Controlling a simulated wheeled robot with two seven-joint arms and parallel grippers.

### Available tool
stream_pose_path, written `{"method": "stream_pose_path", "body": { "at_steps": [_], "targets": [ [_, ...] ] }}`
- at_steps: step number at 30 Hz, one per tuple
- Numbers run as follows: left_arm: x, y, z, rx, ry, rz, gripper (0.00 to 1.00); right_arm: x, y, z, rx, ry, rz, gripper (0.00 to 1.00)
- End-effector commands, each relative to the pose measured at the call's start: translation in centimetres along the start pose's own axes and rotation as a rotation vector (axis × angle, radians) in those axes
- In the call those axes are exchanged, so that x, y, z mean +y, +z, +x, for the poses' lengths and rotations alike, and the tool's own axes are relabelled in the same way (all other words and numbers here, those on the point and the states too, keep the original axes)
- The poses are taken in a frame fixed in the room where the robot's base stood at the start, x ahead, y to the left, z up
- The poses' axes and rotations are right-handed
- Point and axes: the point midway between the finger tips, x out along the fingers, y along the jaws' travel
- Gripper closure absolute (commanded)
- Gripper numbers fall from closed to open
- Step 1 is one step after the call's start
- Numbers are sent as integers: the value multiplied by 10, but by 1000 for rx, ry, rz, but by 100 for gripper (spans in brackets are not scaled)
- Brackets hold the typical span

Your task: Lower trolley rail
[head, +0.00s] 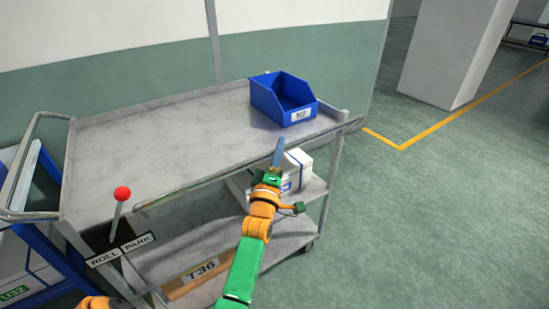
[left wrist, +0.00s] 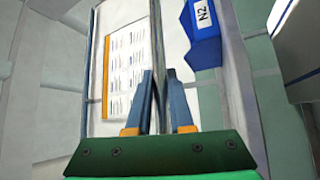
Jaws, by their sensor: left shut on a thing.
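The grey metal trolley (head: 160,130) stands against the wall. Its thin front rail (head: 195,182) runs along the front edge of the top shelf, close to that edge. My left gripper (head: 278,152) is at the right half of this rail, with its blue-grey fingers upright. In the left wrist view the fingers (left wrist: 160,105) are shut on the rail (left wrist: 155,35), which passes between them as a thin bar. The exact contact is partly hidden by the fingers.
A blue bin marked N2 (head: 283,97) stands on the top shelf, beyond my gripper. A red-knobbed lever (head: 120,205) rises by the ROLL PARK label (head: 120,249). A white box (head: 297,172) and a T36 carton (head: 200,275) sit below. Open floor (head: 440,200) lies right.

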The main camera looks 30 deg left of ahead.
Motion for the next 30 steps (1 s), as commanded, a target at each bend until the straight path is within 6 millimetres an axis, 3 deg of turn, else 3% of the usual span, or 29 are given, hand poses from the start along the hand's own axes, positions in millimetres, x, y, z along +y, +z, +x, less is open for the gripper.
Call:
{"method": "stream_pose_path", "body": {
  "at_steps": [1, 18, 30],
  "targets": [
    [-12, 7, -7, -1, 32, 28, 100, 0, 2, 21, 0, 0, 0, 100],
    [-48, 52, -52, 0, 410, 408, 100, -3, 13, 145, 1, 0, 0, 100],
    [-72, 67, -67, 0, 595, 596, 100, -5, 18, 205, 1, -2, 0, 100]
  ]
}}
